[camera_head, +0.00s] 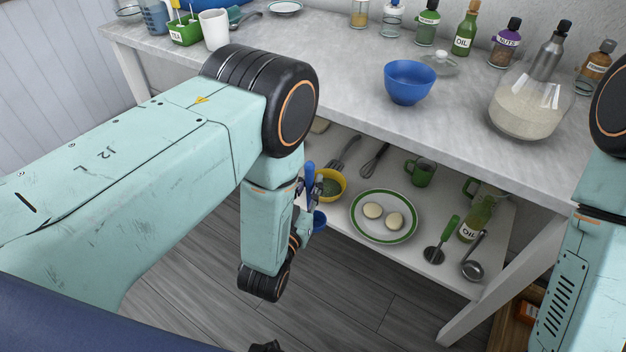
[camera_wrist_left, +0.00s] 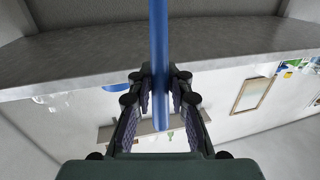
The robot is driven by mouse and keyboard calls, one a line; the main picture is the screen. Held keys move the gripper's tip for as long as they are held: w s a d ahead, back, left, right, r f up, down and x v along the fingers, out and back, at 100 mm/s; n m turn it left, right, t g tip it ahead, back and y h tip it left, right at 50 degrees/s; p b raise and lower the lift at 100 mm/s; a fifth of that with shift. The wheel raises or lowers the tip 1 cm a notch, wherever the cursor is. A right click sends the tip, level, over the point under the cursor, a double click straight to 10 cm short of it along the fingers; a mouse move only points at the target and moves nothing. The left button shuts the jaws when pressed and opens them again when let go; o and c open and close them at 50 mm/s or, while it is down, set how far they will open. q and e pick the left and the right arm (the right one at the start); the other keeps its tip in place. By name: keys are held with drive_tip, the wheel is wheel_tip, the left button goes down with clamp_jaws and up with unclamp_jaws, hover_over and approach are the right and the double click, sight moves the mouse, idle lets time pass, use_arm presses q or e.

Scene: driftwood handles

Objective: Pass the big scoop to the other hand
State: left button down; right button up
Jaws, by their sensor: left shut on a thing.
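The big scoop (camera_head: 309,171) is blue; its handle stands roughly upright in my left gripper (camera_head: 306,188), in front of the table's lower shelf. A blue round part, apparently its bowl, shows below the gripper, partly hidden by my arm. In the left wrist view the blue handle of the scoop (camera_wrist_left: 159,40) runs between the fingers of my left gripper (camera_wrist_left: 160,84), which are shut on it. My right arm shows at the right edge of the head view; its gripper is out of view.
The table top (camera_head: 330,100) holds a blue bowl (camera_head: 409,84), a glass jar (camera_head: 528,105) and several bottles. On the lower shelf (camera_head: 345,225) are a yellow bowl (camera_head: 330,184), a plate (camera_head: 384,236), a ladle (camera_head: 474,264) and a green-handled tool (camera_head: 441,240). The wooden floor in front is clear.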

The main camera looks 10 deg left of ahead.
use_arm(q)
drive_tip(key=d+f+m+g+h, duration=0.1)
drive_tip(key=d+f+m+h, duration=0.2)
drive_tip(key=d+f+h, duration=0.35)
drive_tip(key=s+r+m+g+h, duration=0.4)
drive_tip(key=s+r+m+g, duration=0.1)
drive_tip(key=r, duration=0.7)
drive_tip(key=s+r+m+g+h, duration=0.4)
drive_tip(key=s+r+g, duration=0.1)
drive_tip(key=r, duration=0.8)
drive_tip(key=w+d+f+m+g+h, duration=0.1)
drive_tip(key=w+d+f+m+g, duration=0.2)
drive_tip(key=g, duration=0.4)
drive_tip(key=shift+w+d+f+m, duration=0.2)
drive_tip(key=shift+w+f+m, duration=0.3)
drive_tip(key=shift+f+m, duration=0.55)
drive_tip(key=shift+s+a+f+m+g+y, duration=0.15)
drive_tip(key=shift+a+m+g, duration=0.45)
drive_tip(key=shift+g, duration=0.6)
drive_tip(key=shift+s+a+r+m+g+y, duration=0.1)
drive_tip(key=shift+s+a+m+g+y, duration=0.2)
drive_tip(key=shift+m+g, duration=0.7)
drive_tip(key=shift+s+a+f+m+g+y, duration=0.15)
drive_tip(key=shift+a+m+g, duration=0.35)
drive_tip(key=shift+g, duration=0.9)
drive_tip(key=shift+w, duration=0.15)
